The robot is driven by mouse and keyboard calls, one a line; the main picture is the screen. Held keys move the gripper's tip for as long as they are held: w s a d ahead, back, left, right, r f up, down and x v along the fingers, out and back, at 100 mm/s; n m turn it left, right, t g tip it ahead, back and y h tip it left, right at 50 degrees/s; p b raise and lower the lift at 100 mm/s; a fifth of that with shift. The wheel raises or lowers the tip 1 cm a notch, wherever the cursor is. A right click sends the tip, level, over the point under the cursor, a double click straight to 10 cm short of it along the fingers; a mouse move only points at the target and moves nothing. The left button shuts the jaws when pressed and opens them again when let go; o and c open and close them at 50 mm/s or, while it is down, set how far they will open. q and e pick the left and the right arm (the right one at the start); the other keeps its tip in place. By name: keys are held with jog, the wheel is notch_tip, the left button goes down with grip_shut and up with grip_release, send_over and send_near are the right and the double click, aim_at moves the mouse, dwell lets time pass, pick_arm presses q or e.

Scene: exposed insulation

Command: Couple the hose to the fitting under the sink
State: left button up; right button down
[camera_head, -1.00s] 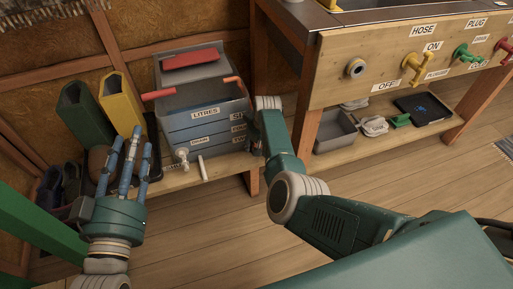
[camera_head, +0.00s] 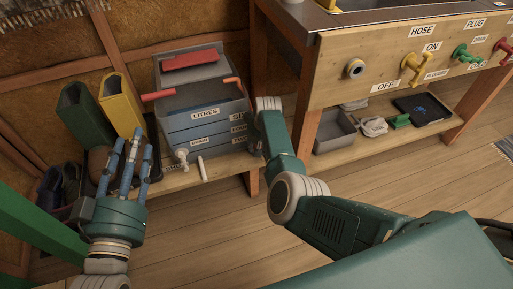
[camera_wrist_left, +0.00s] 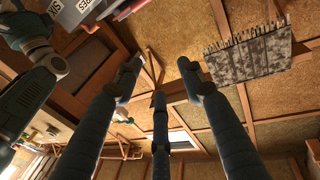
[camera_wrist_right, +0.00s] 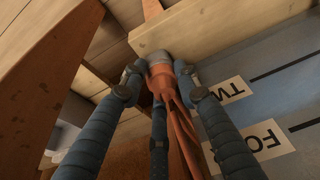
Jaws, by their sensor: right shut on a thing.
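The fitting (camera_head: 355,69) is a round grey stub on the wooden front panel under the HOSE label. The hose (camera_wrist_right: 180,125) is orange with a grey end collar (camera_wrist_right: 158,62), seen in the right wrist view. My right gripper (camera_wrist_right: 157,82) is shut around the hose just behind that collar. In the head view this gripper and the hose are hidden behind my right forearm and the bench. My left gripper (camera_head: 131,145) is open and empty, fingers pointing up, at the left. Its spread fingers also show in the left wrist view (camera_wrist_left: 160,85).
Yellow (camera_head: 416,68) and green (camera_head: 466,53) taps stick out of the panel. A grey bin (camera_head: 335,131) sits below. A wooden post (camera_wrist_right: 50,70) is close to my right gripper.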

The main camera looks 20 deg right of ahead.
pick_arm(q)
jog(key=shift+f+y, duration=0.3)
jog(key=shift+f, duration=0.3)
pick_arm(e)
jog(key=shift+w+a+r, duration=0.3)
jog(key=shift+w+r, duration=0.1)
pick_arm(q)
jog(key=shift+a+f+g, duration=0.1)
jog(key=shift+f+g, duration=0.2)
jog(key=shift+a+f, duration=0.1)
pick_arm(e)
jog(key=shift+a+r, duration=0.1)
pick_arm(q)
jog(key=shift+a+f+g+p, duration=0.1)
jog(key=shift+f+g+p, duration=0.25)
jog(key=shift+f, duration=0.3)
pick_arm(e)
jog(key=shift+s, duration=0.1)
